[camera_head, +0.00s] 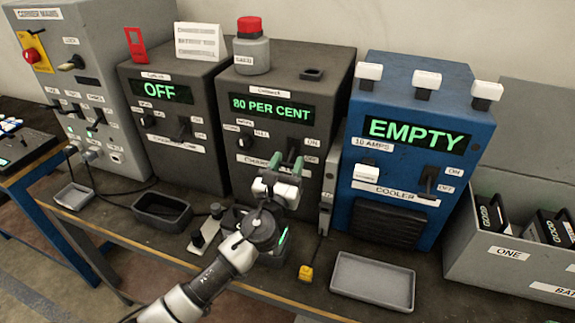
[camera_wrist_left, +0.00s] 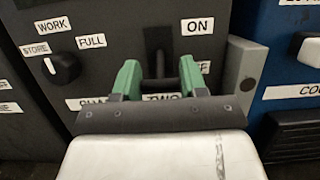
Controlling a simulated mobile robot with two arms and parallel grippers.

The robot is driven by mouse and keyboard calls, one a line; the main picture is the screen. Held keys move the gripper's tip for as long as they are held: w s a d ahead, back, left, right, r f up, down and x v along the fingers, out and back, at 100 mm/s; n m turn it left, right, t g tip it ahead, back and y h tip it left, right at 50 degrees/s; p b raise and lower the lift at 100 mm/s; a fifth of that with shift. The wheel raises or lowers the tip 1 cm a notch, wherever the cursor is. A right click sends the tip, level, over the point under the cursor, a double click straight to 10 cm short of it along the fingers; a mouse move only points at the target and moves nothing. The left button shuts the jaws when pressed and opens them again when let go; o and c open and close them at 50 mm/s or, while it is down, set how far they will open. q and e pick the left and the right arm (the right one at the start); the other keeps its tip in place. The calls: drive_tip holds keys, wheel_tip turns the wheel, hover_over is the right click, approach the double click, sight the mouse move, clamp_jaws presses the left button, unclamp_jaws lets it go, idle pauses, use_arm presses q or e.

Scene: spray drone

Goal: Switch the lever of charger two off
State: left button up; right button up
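Charger two (camera_head: 265,115) is the dark box in the middle, with a green display reading "80 PER CENT". My left gripper (camera_head: 287,161) is in front of its lower right face, at the lever. In the left wrist view the dark lever (camera_wrist_left: 157,42) stands between the two green fingertips (camera_wrist_left: 159,80), which are apart with gaps beside it. An ON label (camera_wrist_left: 197,26) is right of the lever's upper part. The OFF label is partly hidden by the right fingertip, so the lever's position is hard to tell. My right gripper is not in view.
A dark charger (camera_head: 170,120) reading "OFF" stands to the left, and a blue cooler box (camera_head: 410,140) reading "EMPTY" to the right. A selector knob (camera_wrist_left: 64,68) is left of the lever. A grey tray (camera_head: 372,282) and a yellow piece (camera_head: 306,273) lie in front.

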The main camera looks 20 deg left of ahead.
use_arm(q)
drive_tip(key=o, duration=0.3)
drive_tip(key=shift+o, duration=0.2)
drive_tip(key=b+v, duration=0.2)
drive_tip(key=v, duration=0.7)
drive_tip(key=shift+s+f, duration=0.2)
drive_tip(key=shift+s, duration=0.65)
drive_tip(key=shift+a, duration=0.1)
